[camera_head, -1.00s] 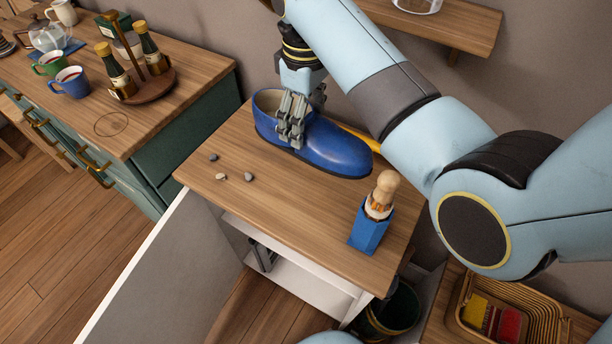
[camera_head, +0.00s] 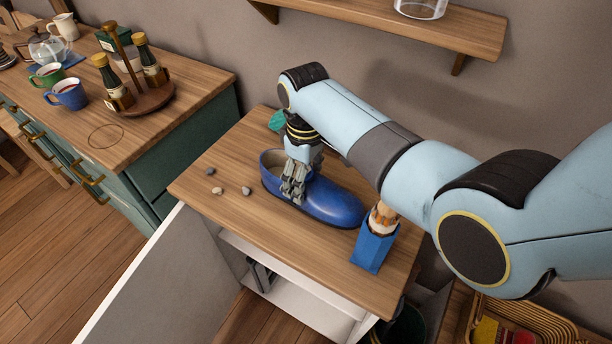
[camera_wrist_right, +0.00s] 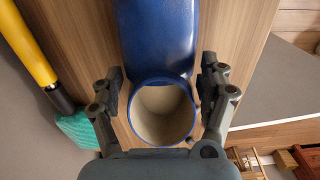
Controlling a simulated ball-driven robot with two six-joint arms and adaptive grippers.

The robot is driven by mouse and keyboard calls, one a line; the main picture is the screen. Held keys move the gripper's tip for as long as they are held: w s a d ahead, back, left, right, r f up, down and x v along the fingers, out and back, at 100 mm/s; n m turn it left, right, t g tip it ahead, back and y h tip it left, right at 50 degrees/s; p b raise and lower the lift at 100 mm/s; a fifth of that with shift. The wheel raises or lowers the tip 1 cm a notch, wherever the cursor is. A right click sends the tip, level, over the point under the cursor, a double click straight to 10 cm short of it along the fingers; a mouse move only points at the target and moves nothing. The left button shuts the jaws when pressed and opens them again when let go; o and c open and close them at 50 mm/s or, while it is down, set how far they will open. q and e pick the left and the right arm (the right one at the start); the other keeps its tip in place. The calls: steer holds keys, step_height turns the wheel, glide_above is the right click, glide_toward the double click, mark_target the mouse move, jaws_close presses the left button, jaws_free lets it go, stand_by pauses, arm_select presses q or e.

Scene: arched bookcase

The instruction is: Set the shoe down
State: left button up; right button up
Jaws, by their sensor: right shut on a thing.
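The blue shoe (camera_head: 328,203) is on or just above the wooden top of a small cabinet (camera_head: 240,220), its toe pointing right; I cannot tell whether the whole sole touches. My right gripper (camera_head: 293,190) is shut on the shoe near its heel opening, with its fingers hiding part of its side. In the right wrist view the shoe (camera_wrist_right: 160,45) lies between the two fingers (camera_wrist_right: 165,100), its pale inside facing the camera. My left gripper is not in view.
A blue holder (camera_head: 372,250) with a brush stands right of the shoe, close to the toe. Small pebbles (camera_head: 222,191) lie to the left. A teal brush (camera_wrist_right: 78,130) with a yellow handle lies behind the shoe. A wall shelf (camera_head: 400,25) is above.

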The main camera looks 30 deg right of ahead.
steer(key=o, duration=1.4)
steer(key=shift+f, duration=0.1)
steer(key=shift+c, duration=0.2)
